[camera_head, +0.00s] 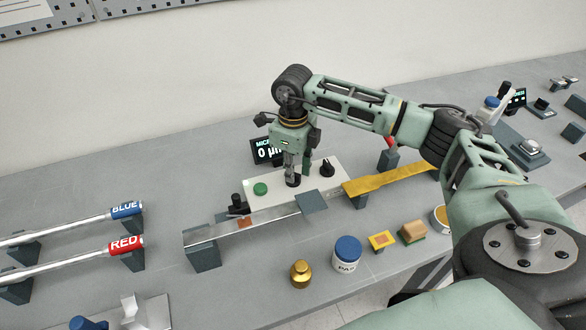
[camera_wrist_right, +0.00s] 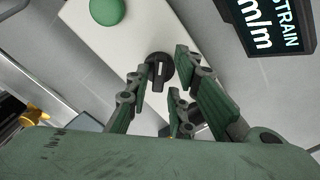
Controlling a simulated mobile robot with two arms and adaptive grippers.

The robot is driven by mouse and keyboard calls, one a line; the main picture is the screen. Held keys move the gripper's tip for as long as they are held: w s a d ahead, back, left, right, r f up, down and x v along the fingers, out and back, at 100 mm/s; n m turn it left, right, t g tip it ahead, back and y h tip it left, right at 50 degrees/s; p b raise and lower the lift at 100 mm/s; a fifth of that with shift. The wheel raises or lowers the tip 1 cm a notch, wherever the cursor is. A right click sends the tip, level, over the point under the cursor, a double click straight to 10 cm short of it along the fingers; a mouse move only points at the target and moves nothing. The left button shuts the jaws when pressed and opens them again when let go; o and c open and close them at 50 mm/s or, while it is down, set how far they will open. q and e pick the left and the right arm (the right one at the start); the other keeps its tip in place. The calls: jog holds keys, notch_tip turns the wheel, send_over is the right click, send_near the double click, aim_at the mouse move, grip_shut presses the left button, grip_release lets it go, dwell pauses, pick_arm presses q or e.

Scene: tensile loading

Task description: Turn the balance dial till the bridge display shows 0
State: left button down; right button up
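The white bridge panel (camera_head: 270,179) lies behind the metal bar, with a green button (camera_head: 260,189) on it. The black balance dial (camera_wrist_right: 160,72) sits on the panel between my right gripper's fingers. My right gripper (camera_head: 292,176) points down over the dial; in the wrist view (camera_wrist_right: 162,70) its fingers are apart on either side of the dial, with no clear contact. The bridge display (camera_head: 264,152) behind the panel shows a 0 in the head view, but my gripper hides part of the reading. The wrist view shows only its STRAIN and m/m lettering. My left gripper is out of view.
A second black knob (camera_head: 327,168) stands right of the dial. A brass weight (camera_head: 300,273), a blue-lidded jar (camera_head: 347,254) and small blocks stand in front. A yellow bar (camera_head: 392,178) lies to the right. Rods with blue (camera_head: 126,209) and red (camera_head: 126,245) ends lie left.

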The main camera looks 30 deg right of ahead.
jog(key=shift+o, duration=0.5)
jog(key=shift+r, duration=0.1)
notch_tip(320, 180, up, 12)
dwell(0.6)
